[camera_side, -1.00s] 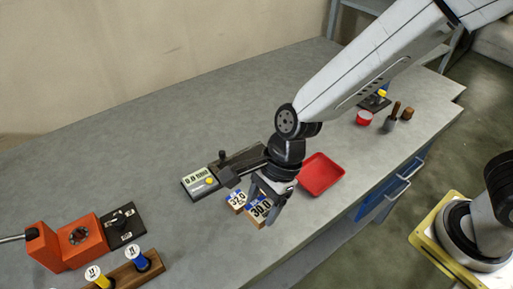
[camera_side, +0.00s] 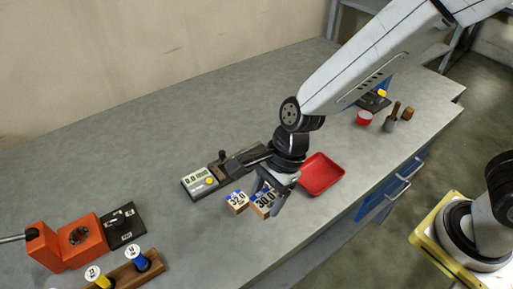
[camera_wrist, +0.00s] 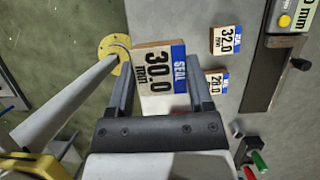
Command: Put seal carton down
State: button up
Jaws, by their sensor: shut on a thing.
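My gripper (camera_side: 270,199) is shut on the seal carton marked 30.0 mm (camera_side: 262,201). In the wrist view the carton (camera_wrist: 160,72) sits between the two fingers, its blue and white label facing the camera. In the side view the carton marked 32.0 (camera_side: 237,201) stands just left of the held one. It also shows in the wrist view (camera_wrist: 225,41), with a carton marked 28.0 (camera_wrist: 215,84) near it. I cannot make out the 28.0 carton in the side view. I cannot tell whether the held carton touches the bench.
A measuring device with a display (camera_side: 200,182) lies left of my gripper. A red tray (camera_side: 321,174) lies to the right. An orange unit (camera_side: 70,239) and a wooden stand with coloured plugs (camera_side: 130,272) are at the lower left. The bench (camera_side: 190,120) behind is clear.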

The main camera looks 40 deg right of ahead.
jog(key=w+d+f, duration=0.2)
jog(key=w+d, duration=0.3)
jog(key=d, duration=0.6)
send_over(314, 177)
jog(key=d, duration=0.1)
jog(key=shift+d+f, duration=0.2)
jog(key=shift+f, duration=3)
jog(key=shift+f, duration=0.1)
jog(key=shift+f, duration=1.65)
jog(key=shift+f, duration=0.15)
jog(key=o, duration=1.2)
